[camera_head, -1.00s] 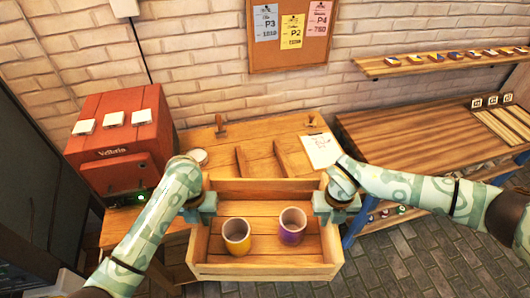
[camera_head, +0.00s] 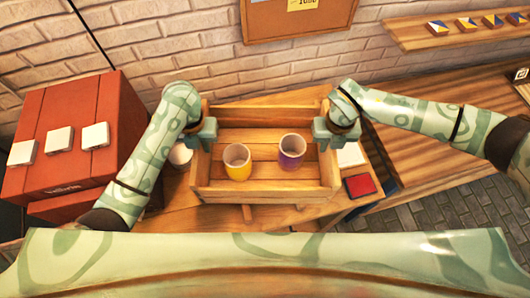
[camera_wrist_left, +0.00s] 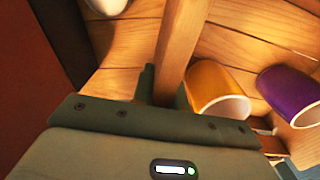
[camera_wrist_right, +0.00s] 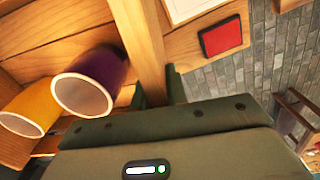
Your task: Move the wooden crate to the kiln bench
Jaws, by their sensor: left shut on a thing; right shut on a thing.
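The wooden crate (camera_head: 262,187) is over the kiln bench (camera_head: 178,218) in the head view, open side up. A yellow cup (camera_head: 237,162) and a purple cup (camera_head: 291,152) stand inside it. My left gripper (camera_head: 204,132) is shut on the crate's left wall, which also shows between its fingers in the left wrist view (camera_wrist_left: 180,45). My right gripper (camera_head: 326,132) is shut on the right wall, also seen in the right wrist view (camera_wrist_right: 138,40). The crate hides much of the bench top. I cannot tell whether its bottom touches the bench.
A red kiln (camera_head: 75,150) with white tiles on top stands left of the crate. A white round thing (camera_head: 180,155) is close by my left gripper. A red pad (camera_head: 360,186) lies on the bench's right. A second wooden table (camera_head: 430,130) stands at right, below a shelf (camera_head: 410,36).

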